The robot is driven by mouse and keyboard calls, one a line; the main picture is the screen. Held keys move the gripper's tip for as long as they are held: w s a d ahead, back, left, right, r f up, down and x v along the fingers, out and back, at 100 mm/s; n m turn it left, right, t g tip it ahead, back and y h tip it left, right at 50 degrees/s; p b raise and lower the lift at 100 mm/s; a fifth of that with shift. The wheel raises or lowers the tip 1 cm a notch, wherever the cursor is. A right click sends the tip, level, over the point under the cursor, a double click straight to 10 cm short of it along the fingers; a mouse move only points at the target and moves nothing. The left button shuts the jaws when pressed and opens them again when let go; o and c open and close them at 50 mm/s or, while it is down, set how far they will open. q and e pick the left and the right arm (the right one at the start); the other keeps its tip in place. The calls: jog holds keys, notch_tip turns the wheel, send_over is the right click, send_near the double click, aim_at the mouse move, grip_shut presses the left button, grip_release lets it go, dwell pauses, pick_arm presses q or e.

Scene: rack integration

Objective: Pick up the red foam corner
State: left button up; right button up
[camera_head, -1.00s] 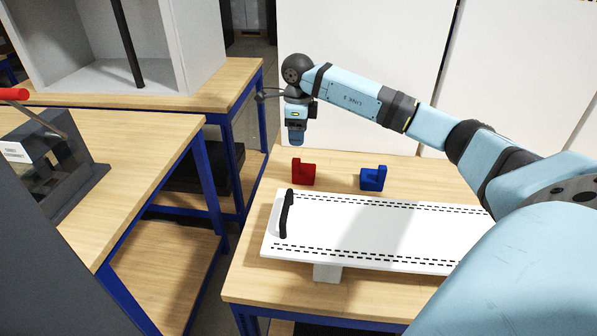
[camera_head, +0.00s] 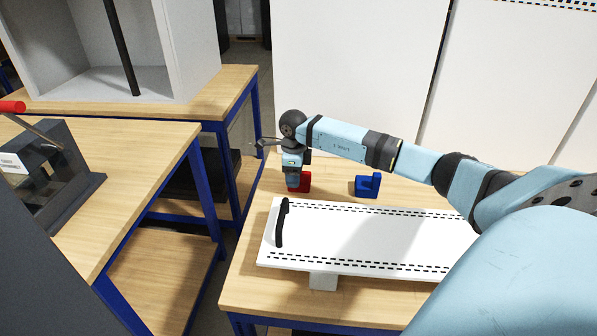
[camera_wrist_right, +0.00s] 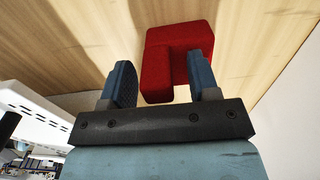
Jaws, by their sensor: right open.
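The red foam corner (camera_head: 304,182) stands on the wooden table behind the white panel, partly hidden by my right gripper (camera_head: 294,186) in the head view. In the right wrist view the red foam corner (camera_wrist_right: 178,58) is an L-shaped block just beyond the fingertips. My right gripper (camera_wrist_right: 160,82) is open. One finger is left of the block with a gap, and the other finger overlaps the block's right part in the picture. I cannot tell whether either finger touches it. My left gripper is not in view.
A blue foam corner (camera_head: 368,185) stands to the right on the same table (camera_head: 250,292). A white panel (camera_head: 350,235) with a black handle (camera_head: 282,222) lies in front of both. A tall white wall panel (camera_head: 350,70) stands behind the table.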

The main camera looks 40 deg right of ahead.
jog(key=c, duration=1)
jog(key=shift+r, duration=0.1)
